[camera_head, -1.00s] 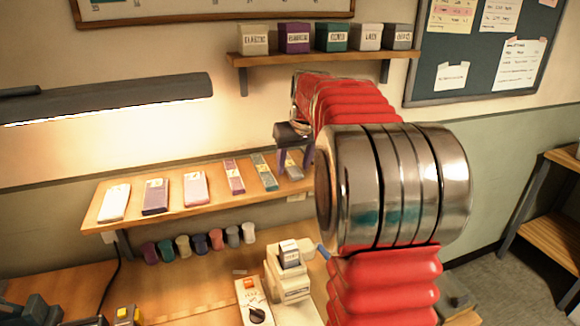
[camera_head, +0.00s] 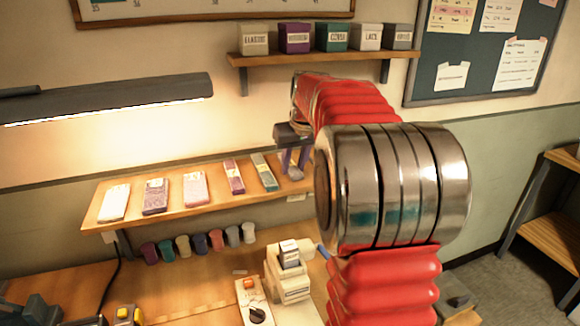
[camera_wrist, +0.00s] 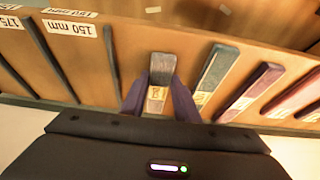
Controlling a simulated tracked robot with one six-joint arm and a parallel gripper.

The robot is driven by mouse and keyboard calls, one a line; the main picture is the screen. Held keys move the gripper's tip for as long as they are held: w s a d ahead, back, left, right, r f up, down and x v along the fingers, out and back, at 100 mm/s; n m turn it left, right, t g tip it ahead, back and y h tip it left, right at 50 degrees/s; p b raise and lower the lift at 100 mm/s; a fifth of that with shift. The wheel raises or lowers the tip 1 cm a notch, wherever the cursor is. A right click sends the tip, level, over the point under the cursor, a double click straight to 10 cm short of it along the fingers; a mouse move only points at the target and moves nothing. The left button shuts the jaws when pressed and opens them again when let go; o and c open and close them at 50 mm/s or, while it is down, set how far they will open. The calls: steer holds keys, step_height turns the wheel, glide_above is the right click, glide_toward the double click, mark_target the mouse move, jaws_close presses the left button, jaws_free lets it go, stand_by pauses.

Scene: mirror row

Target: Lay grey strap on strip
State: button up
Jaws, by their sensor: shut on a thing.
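The grey strap (camera_wrist: 161,68) is a short flat bar with a pale label near its close end. It lies on the sloping wooden shelf (camera_wrist: 135,70). My gripper (camera_wrist: 157,97) has its purple fingers shut on the strap's two sides, in the wrist view. In the head view my gripper (camera_head: 294,162) is at the right end of the shelf, and the strap is mostly hidden by it. Thin dark strips (camera_wrist: 112,58) lie on the shelf left of the strap in the wrist view, by a label reading 150 mm.
A teal strap (camera_head: 264,172) and a purple one (camera_head: 234,177) lie close beside my gripper, with several wider pieces further left. Small coloured cups (camera_head: 199,243) stand below the shelf. A lamp (camera_head: 110,98) hangs at left. Labelled boxes (camera_head: 333,38) stand on the upper shelf.

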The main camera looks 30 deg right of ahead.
steer(key=c, duration=0.5)
steer(key=shift+o, duration=0.2)
steer(key=shift+r, duration=0.1)
step_height(320, 180, up, 10)
stand_by(0.7)
